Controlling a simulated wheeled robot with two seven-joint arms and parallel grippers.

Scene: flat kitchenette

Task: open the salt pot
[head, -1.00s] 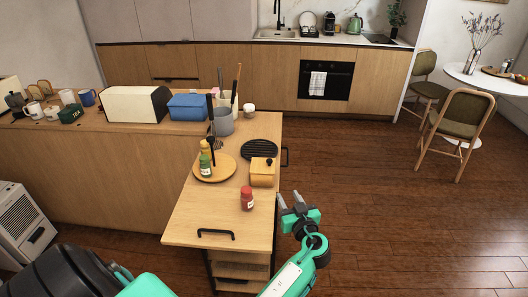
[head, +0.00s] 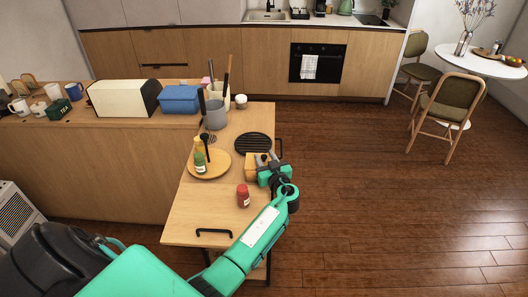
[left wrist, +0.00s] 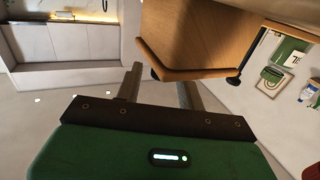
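The salt pot (head: 251,168) is a small light-wood box on the right side of the wooden counter. In the head view my left gripper (head: 266,157) is over its right part and hides its knob and much of its lid. The two fingers stand apart with nothing seen held between them. I cannot tell whether they touch the pot. In the left wrist view the open fingers (left wrist: 158,80) point towards a close wooden body (left wrist: 200,35) with small dark parts; I cannot tell if it is the pot. My right gripper is not in view.
A red-lidded jar (head: 243,197) stands in front of the pot. A round board (head: 217,170) with bottles is to its left, and a black ribbed trivet (head: 253,145) lies behind it. A grey utensil pot (head: 215,118) stands farther back.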

